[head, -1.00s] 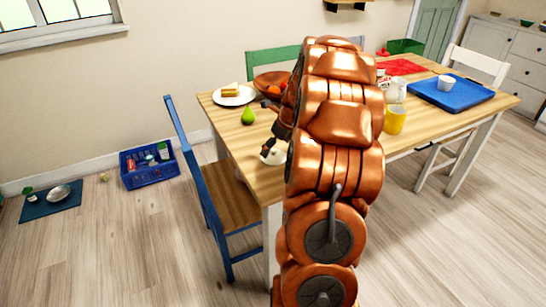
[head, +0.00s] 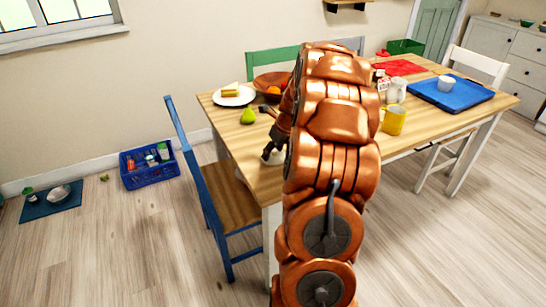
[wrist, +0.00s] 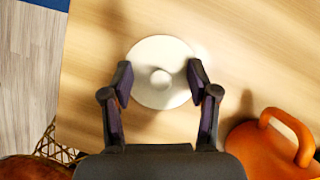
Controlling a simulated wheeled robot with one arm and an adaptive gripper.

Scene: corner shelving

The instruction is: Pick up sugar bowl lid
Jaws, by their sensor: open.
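The sugar bowl lid (wrist: 160,52) looks like a pale, round disc with a small knob in its middle, on the light wooden table in the wrist view. My gripper (wrist: 160,75) is open, with one dark finger at each side of the lid, close to its rim. I cannot tell whether the fingers touch it. In the head view, a white piece (head: 274,158) shows under my gripper near the table's front left edge, mostly hidden by my gripper. I cannot tell whether a bowl is beneath the lid.
An orange, handled thing (wrist: 262,150) sits right of my gripper in the wrist view. On the table (head: 235,140) are a pear (head: 248,117), a sandwich plate (head: 230,97), a yellow mug (head: 393,121) and a blue tray (head: 455,95). A blue chair (head: 230,205) stands at the left edge.

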